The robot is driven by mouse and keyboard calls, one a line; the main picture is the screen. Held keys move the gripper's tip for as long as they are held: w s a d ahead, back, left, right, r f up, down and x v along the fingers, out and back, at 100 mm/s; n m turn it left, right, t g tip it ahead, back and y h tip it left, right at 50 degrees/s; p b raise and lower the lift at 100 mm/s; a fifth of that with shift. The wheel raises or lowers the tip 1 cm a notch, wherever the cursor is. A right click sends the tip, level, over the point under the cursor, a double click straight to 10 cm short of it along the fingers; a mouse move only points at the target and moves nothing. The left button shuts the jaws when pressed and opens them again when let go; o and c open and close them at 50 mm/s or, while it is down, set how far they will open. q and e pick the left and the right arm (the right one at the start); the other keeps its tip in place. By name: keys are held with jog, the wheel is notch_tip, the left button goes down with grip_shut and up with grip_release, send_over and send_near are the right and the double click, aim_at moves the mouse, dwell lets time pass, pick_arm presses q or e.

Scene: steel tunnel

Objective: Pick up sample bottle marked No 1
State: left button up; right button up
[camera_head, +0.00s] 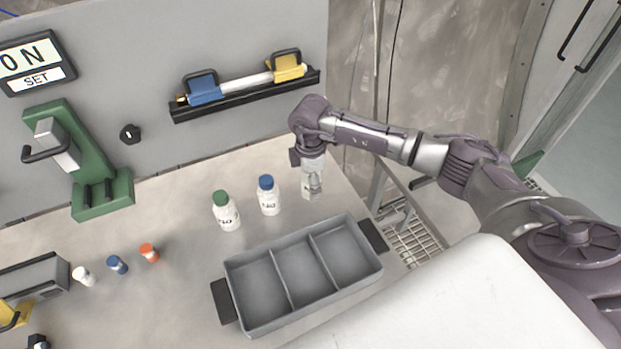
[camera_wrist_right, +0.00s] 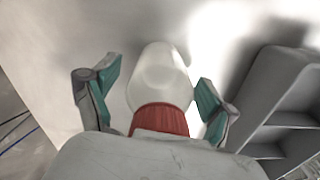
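In the right wrist view a white bottle with a red cap (camera_wrist_right: 160,90) lies between the two fingers of my right gripper (camera_wrist_right: 155,98). A gap shows on each side of it, so the gripper is open around it. In the head view my right gripper (camera_head: 313,180) points down at the table's back right, largely hiding that bottle. A green-capped bottle (camera_head: 227,214) and a blue-capped bottle (camera_head: 269,197) stand upright to its left. Their labels are too small to read surely, and no label shows on the red-capped one. My left gripper is not in view.
A grey three-compartment tray (camera_head: 232,283), empty, lies in front of the bottles. Small white (camera_head: 83,276), blue (camera_head: 117,265) and orange (camera_head: 149,253) capped items stand at left. A green device (camera_head: 103,190) stands behind them. A wall rack (camera_head: 246,92) hangs above the bottles.

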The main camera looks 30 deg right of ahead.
jog(key=c, duration=1.3)
jog(key=shift+r, duration=0.1)
